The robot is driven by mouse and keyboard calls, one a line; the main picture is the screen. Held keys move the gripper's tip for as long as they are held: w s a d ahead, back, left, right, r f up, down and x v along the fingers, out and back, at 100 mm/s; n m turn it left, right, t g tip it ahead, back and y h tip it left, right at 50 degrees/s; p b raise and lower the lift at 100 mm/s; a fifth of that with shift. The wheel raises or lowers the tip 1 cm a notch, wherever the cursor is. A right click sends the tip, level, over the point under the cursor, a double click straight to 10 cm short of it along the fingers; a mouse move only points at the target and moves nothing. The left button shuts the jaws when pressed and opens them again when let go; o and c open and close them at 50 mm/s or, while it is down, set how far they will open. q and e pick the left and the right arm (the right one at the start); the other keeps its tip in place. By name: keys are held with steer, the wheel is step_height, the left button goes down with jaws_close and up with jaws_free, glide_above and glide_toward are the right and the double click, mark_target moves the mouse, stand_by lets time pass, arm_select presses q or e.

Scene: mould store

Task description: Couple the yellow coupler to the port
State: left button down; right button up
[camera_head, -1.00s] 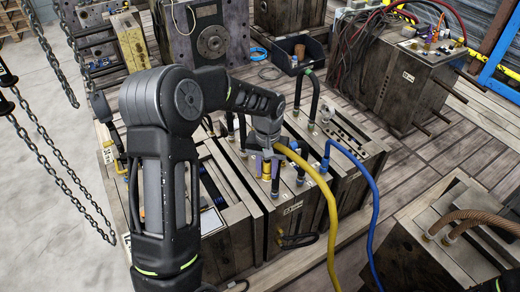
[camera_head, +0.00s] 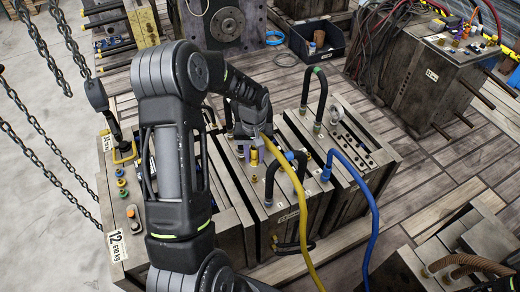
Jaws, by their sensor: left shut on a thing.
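The yellow hose (camera_head: 301,205) rises from the lower right in a curve to my left gripper (camera_head: 251,133). My left gripper is shut on the yellow coupler at the hose's upper end, above the top of the middle mould block (camera_head: 287,216). The fingers and wrist hide most of the coupler. A yellow fitting (camera_head: 254,158) stands upright on the block just below the gripper, with a purple part beside it. I cannot tell whether the coupler touches a port. My right gripper is not in view.
A black hose loop (camera_head: 270,183) stands close to the right of the yellow fitting. A blue hose (camera_head: 374,205) and a taller black hose (camera_head: 322,92) rise farther right. Chains (camera_head: 40,148) hang at the left. A dark bin (camera_head: 315,40) stands behind.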

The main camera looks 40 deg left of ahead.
arm_select(q)
steer(key=shift+s+r, duration=0.15)
steer(key=shift+s, duration=0.1)
steer(key=shift+w+f, duration=0.1)
steer(key=shift+f, duration=0.1)
steer(key=b, duration=0.3)
glide_above(254, 177)
steer(key=shift+w+f, duration=0.1)
steer(key=shift+f, duration=2.35)
steer(key=shift+f+b, duration=0.45)
steer(key=shift+b, duration=0.15)
steer(key=shift+f+b, duration=0.3)
steer(key=shift+b, duration=0.1)
steer(key=shift+f+b, duration=0.3)
steer(key=shift+f, duration=0.05)
steer(key=shift+f+b, duration=0.75)
steer(key=shift+f, duration=0.05)
stand_by(0.8)
steer(key=c, duration=1)
jaws_free()
steer(key=shift+c, duration=0.2)
